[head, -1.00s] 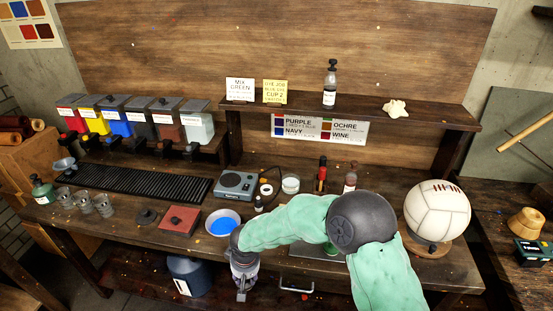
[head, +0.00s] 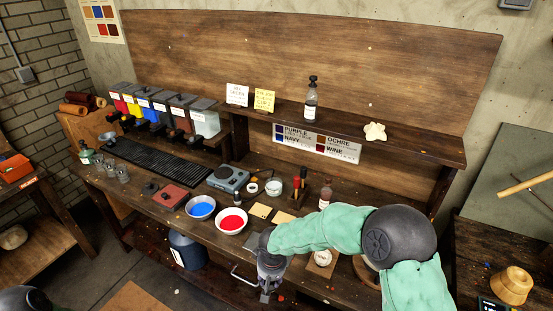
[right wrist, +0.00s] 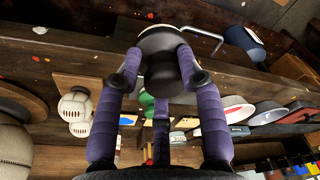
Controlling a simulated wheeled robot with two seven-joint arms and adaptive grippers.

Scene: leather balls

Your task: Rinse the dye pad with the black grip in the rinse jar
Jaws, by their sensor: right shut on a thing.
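My right gripper (head: 268,290) hangs low in front of the bench's front edge, below the bowls. In the right wrist view its purple fingers (right wrist: 160,75) are closed around a dark, rounded grip (right wrist: 163,78) with a pale rim at its far end. This looks like the black-gripped dye pad; its face is turned away and cannot be seen. My left gripper is not in view.
A blue-filled bowl (head: 201,207) and a red-filled bowl (head: 232,221) stand near the front edge. The hotplate (head: 228,179), a red-and-black upright item (head: 299,184) and a bottle (head: 326,194) stand behind. A small white ball (head: 322,258) sits on a board to the right.

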